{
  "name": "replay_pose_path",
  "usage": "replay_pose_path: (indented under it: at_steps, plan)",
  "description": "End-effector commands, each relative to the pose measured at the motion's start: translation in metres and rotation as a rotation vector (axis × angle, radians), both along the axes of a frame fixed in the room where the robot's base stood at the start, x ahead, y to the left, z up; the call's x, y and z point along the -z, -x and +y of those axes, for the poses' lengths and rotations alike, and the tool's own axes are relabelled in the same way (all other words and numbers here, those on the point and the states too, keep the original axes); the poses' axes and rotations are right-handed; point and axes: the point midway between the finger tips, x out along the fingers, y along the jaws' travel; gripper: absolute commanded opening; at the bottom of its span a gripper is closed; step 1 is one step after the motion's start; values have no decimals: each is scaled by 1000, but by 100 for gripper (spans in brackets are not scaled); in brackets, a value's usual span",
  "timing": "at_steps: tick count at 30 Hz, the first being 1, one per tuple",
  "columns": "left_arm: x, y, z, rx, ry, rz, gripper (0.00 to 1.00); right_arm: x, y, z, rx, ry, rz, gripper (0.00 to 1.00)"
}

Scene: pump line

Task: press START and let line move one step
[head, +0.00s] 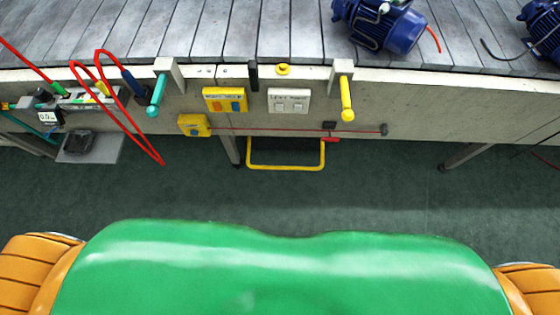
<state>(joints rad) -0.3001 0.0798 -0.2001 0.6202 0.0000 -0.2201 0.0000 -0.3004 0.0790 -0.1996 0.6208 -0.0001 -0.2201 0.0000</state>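A yellow control box (225,100) is on the front face of the line, with an orange and a blue button under a small label. Right of it is a pale box (289,101) with two light buttons. The labels are too small to read, so I cannot tell which button is START. The line's slatted grey conveyor (215,35) runs across the top. A blue pump or motor (392,27) sits on it at the upper right, and a second blue one (541,30) is cut off by the right edge. Neither of my grippers is in view.
A teal handle (156,96) and a yellow handle (346,99) stick out from the line's front. A smaller yellow box (194,125) has a red cord running right. A yellow bar (286,168) hangs below. Red hoses (128,122) hang left. The green floor ahead is clear.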

Motion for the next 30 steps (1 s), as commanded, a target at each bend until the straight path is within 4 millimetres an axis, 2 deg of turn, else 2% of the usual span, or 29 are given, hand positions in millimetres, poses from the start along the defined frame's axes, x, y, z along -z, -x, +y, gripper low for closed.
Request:
replay_pose_path:
  at_steps: [1,2,3,30]
  plan:
    - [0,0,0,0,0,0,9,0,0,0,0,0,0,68]
    - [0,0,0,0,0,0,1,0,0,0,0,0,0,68]
    - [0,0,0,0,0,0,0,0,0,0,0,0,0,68]
    - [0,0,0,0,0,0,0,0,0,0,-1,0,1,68]
